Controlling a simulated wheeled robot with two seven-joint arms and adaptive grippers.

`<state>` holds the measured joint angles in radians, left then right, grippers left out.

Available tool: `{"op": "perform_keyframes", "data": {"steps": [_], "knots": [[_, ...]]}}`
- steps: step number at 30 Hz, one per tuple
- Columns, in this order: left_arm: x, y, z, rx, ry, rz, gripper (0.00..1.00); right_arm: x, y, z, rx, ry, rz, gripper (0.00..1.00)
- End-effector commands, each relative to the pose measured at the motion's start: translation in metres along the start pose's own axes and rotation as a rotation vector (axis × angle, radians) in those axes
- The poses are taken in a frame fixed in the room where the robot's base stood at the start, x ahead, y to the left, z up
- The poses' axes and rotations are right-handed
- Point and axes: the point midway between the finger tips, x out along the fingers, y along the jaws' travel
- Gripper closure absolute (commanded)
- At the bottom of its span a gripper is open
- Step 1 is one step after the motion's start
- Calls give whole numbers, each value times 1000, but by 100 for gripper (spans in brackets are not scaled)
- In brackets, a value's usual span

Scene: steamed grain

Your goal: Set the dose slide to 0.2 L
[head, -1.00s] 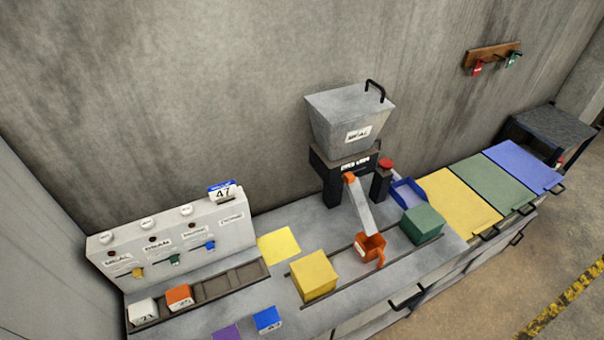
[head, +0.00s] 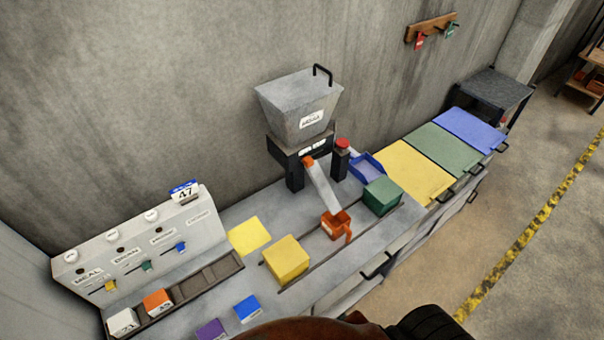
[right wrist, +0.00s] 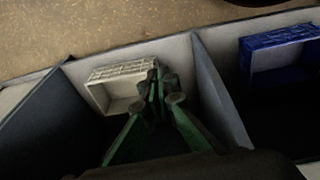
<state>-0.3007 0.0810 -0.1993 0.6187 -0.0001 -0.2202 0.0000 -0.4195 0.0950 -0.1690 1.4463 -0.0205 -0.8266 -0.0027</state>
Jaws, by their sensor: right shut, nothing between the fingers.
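In the head view a grey hopper (head: 298,102) stands on a black frame (head: 292,160) with a small white-marked strip (head: 312,149). An orange block (head: 309,161) sits at the top of a sloping chute (head: 323,187). The slide's reading is too small to tell. The wall panel (head: 150,240) carries a yellow slider (head: 110,286), a green slider (head: 147,266) and a blue slider (head: 181,247) beside labels. My right gripper (right wrist: 163,82) shows in the right wrist view, shut and empty, by a white box (right wrist: 123,84) in a compartment. My left gripper is not in view.
An orange cup (head: 335,224) is below the chute, between a yellow block (head: 286,259) and a green block (head: 382,196). Yellow, green and blue lids (head: 468,130) lie to the right. A blue box (right wrist: 280,55) shows in another compartment in the wrist view.

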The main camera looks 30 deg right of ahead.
Motion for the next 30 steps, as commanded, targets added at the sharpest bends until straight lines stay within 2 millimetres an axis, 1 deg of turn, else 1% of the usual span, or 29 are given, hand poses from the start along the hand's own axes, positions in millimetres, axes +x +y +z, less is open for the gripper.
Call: {"op": "perform_keyframes", "data": {"steps": [1,2,3,6,9,12,18,23,25,30], "knots": [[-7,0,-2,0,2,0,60,-34,6,-24,6,23,8,100],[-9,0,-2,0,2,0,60,-52,9,-35,9,31,12,100],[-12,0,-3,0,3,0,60,-75,12,-48,13,40,17,100],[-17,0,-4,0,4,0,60,-129,20,-71,22,59,28,100],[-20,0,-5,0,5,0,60,-169,25,-84,29,72,37,100],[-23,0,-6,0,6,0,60,-202,29,-92,34,84,43,100],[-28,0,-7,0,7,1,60,-257,35,-100,44,103,55,100],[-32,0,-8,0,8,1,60,-298,39,-104,50,118,65,100],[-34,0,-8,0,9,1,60,-318,45,-113,35,134,98,100],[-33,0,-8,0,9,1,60,-320,59,-143,-38,158,224,100]]}}
